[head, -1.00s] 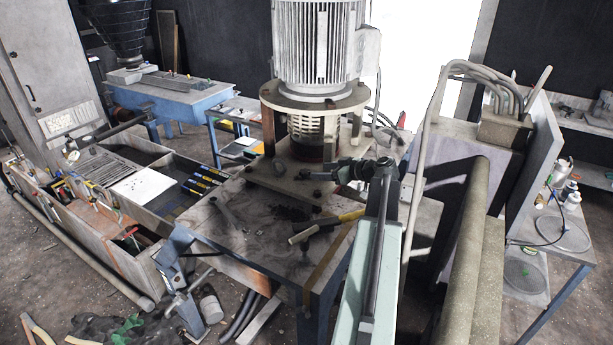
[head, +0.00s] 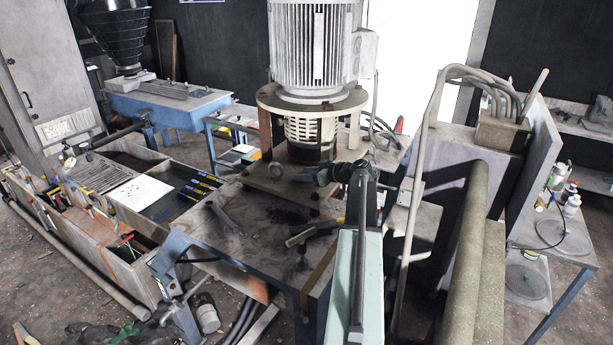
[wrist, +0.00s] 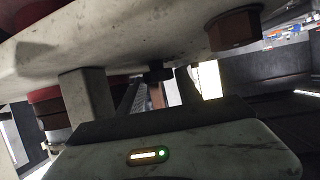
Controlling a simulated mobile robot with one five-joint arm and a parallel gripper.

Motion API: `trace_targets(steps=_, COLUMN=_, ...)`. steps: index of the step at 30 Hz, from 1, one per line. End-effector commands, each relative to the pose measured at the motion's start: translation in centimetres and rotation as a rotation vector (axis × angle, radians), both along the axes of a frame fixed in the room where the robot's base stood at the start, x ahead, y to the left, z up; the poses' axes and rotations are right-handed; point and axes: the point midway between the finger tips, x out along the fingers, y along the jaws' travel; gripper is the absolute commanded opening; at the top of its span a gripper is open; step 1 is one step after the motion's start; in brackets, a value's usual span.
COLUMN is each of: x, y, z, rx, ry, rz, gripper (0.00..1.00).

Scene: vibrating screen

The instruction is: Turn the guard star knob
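A small dark knob (wrist: 158,74), probably the guard star knob, shows in the wrist view beyond my gripper (wrist: 137,80), nearer its right finger. Its lobes are too dark to make out. In the head view my gripper (head: 318,174) reaches left under the motor flange, beside the lower base plate. I cannot pick out the knob in the head view. The slotted pale guard (head: 304,128) stands under the flange (head: 312,101).
The large grey motor (head: 314,45) stands above the flange. In the wrist view a hex bolt head (wrist: 234,28) hangs close above right. A yellow-and-black handled tool (head: 312,232) lies on the bench. Thick pipes (head: 466,250) run along the right.

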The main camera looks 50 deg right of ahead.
Motion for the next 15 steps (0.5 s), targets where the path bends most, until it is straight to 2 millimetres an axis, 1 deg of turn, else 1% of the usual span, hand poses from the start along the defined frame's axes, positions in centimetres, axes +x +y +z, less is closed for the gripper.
trace_targets(steps=1, x=-0.02, y=0.0, z=0.01, rx=0.0, ry=0.0, rz=0.0, gripper=0.25)
trace_targets(steps=2, x=-0.02, y=-0.01, z=0.01, rx=0.0, ry=0.0, rz=0.0, gripper=0.16)
trace_targets(steps=3, x=-0.03, y=-0.01, z=0.0, rx=0.0, ry=0.0, rz=0.0, gripper=0.05)
trace_targets(steps=4, x=-0.03, y=-0.01, z=0.0, rx=0.0, ry=0.0, rz=0.0, gripper=0.0)
trace_targets(steps=10, x=-0.1, y=0.07, z=-0.01, rx=0.001, ry=0.0, rz=-0.011, gripper=0.0)
trace_targets(steps=15, x=-0.21, y=0.28, z=0.0, rx=-0.001, ry=0.0, rz=-0.067, gripper=0.0)
